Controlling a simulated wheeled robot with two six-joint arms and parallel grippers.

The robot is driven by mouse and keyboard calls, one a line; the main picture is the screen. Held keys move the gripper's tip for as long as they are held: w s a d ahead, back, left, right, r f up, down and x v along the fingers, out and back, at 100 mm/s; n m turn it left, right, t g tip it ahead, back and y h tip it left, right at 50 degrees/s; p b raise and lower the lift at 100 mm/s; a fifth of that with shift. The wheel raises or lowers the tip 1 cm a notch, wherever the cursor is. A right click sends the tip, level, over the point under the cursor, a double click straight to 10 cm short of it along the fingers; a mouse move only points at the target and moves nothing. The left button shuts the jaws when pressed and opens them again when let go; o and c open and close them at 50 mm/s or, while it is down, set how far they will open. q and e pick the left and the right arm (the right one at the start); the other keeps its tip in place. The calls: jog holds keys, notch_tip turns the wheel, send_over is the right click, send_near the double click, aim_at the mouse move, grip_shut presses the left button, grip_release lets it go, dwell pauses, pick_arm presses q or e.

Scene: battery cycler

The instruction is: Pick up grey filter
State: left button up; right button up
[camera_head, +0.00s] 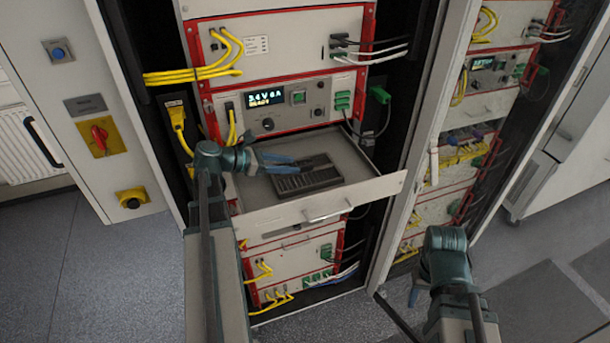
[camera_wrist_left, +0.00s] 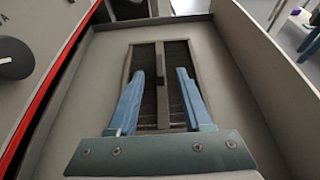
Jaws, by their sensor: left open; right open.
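The grey filter (camera_head: 318,182), a dark slatted panel, lies in the pulled-out drawer (camera_head: 250,201). In the left wrist view the filter (camera_wrist_left: 176,100) has a raised bar (camera_wrist_left: 160,65) down its middle. My left gripper (camera_head: 285,164) is open, its blue fingers reaching over the filter. In the wrist view the left fingers (camera_wrist_left: 160,76) stand on either side of the bar with a gap to each; I cannot tell their height above the filter. My right gripper (camera_head: 413,296) is low at the right, away from the drawer, its fingers mostly hidden.
The drawer walls stand around the filter. The power unit (camera_head: 285,105) with its display is just above the drawer, with yellow cables (camera_head: 228,50) at its left. A second rack (camera_head: 470,130) is at the right. The floor (camera_head: 100,270) at the left is clear.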

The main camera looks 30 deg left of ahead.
aim_at(301, 166)
pick_arm(q)
jog(key=b+x, duration=0.2)
jog(key=x, duration=0.2)
jog(key=shift+f, duration=0.25)
jog(key=shift+w+d+f, duration=0.1)
jog(key=shift+w+d, duration=0.2)
jog(key=shift+w, duration=0.1)
jog(key=shift+c, duration=0.3)
grip_shut()
